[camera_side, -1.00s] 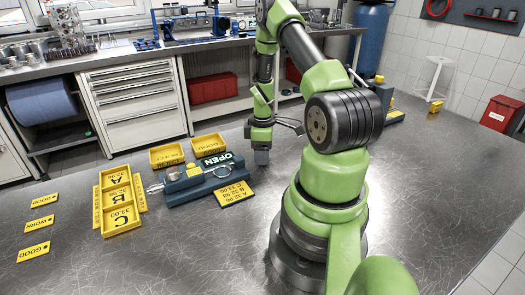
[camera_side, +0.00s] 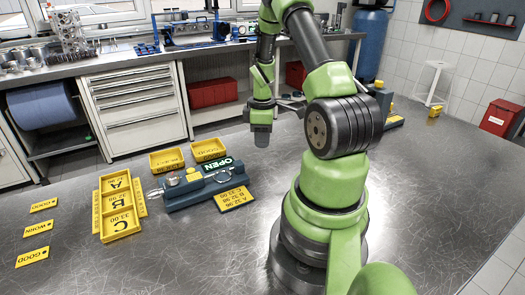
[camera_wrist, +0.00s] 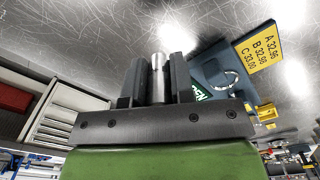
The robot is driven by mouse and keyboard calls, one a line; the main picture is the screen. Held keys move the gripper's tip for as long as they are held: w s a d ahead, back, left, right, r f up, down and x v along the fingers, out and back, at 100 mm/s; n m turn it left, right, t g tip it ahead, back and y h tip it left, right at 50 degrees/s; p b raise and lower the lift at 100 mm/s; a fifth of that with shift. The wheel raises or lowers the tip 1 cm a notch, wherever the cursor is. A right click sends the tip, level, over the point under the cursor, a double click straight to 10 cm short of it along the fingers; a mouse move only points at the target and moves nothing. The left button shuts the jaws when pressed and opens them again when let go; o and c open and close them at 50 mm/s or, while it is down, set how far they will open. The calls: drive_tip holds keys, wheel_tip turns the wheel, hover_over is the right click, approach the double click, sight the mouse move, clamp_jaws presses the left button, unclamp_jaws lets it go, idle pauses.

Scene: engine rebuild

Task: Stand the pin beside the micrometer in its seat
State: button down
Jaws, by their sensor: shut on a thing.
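My gripper (camera_wrist: 158,82) is shut on a silver pin (camera_wrist: 158,68), which stands between its two dark fingers in the wrist view. In the side view my gripper (camera_side: 262,138) is above the bench, to the right of the blue measuring stand (camera_side: 180,201), and the pin cannot be made out there. The micrometer (camera_side: 222,176) lies on that stand; its curved frame also shows in the wrist view (camera_wrist: 231,79). The green OPEN sign (camera_side: 217,164) is at the stand's back. I cannot tell which part is the pin's seat.
A yellow tray marked A, B, C (camera_side: 119,225) stands left of the stand. Two yellow trays (camera_side: 167,160) (camera_side: 208,149) are behind it. A yellow size plate (camera_side: 234,198) is in front of its right end. Yellow tags (camera_side: 37,228) lie far left. The front bench is clear.

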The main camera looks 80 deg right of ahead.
wheel_tip(320, 180, up, 4)
drive_tip(key=w+a, duration=0.1)
drive_tip(key=n, duration=0.5)
hover_over(223, 177)
drive_tip(key=shift+f, duration=3.7)
drive_tip(key=c, duration=0.9)
unclamp_jaws()
drive_tip(key=shift+a, duration=0.1)
wheel_tip(223, 177, up, 10)
